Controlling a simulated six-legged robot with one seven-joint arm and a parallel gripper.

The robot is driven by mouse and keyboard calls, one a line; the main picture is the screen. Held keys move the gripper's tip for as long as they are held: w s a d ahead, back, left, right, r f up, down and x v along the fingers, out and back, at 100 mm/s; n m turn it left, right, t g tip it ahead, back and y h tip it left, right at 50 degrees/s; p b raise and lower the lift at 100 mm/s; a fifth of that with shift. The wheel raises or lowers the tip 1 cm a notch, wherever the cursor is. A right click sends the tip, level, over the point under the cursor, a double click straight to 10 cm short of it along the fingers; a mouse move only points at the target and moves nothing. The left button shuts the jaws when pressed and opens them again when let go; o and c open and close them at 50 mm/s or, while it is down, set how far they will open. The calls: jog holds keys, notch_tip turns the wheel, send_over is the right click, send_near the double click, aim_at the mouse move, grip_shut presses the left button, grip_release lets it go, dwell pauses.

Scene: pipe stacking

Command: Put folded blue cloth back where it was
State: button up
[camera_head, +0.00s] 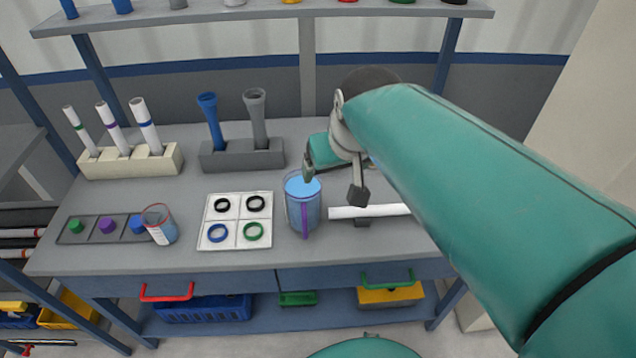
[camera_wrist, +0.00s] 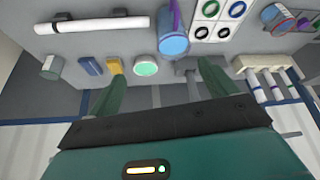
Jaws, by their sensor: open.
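My gripper (camera_head: 333,178) is open above the back middle of the bench, close to the blue translucent cup (camera_head: 303,207). Its spread fingers also show in the wrist view (camera_wrist: 160,70), with nothing held between them. A small dark blue block-like item (camera_wrist: 90,66) lies on the bench beside a yellow one (camera_wrist: 114,65), just outside one finger. It may be the folded blue cloth, but I cannot tell at this size. My arm hides that part of the bench in the head view. A round white item with a green top (camera_wrist: 145,67) shows between the fingers.
A white pipe (camera_head: 368,211) lies on a support right of the cup. A ring tray (camera_head: 236,234), a tilted red-rimmed cup (camera_head: 160,224), a grey pipe holder (camera_head: 242,154) and a cream pipe rack (camera_head: 130,163) stand leftward. A shelf (camera_head: 260,16) spans above.

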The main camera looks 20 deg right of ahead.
jog(key=s+a+f, duration=0.2)
jog(key=s+a, duration=0.2)
jog(key=s, duration=0.4)
jog(key=shift+f+n, duration=0.15)
jog(key=shift+n, duration=0.15)
dwell(0.6)
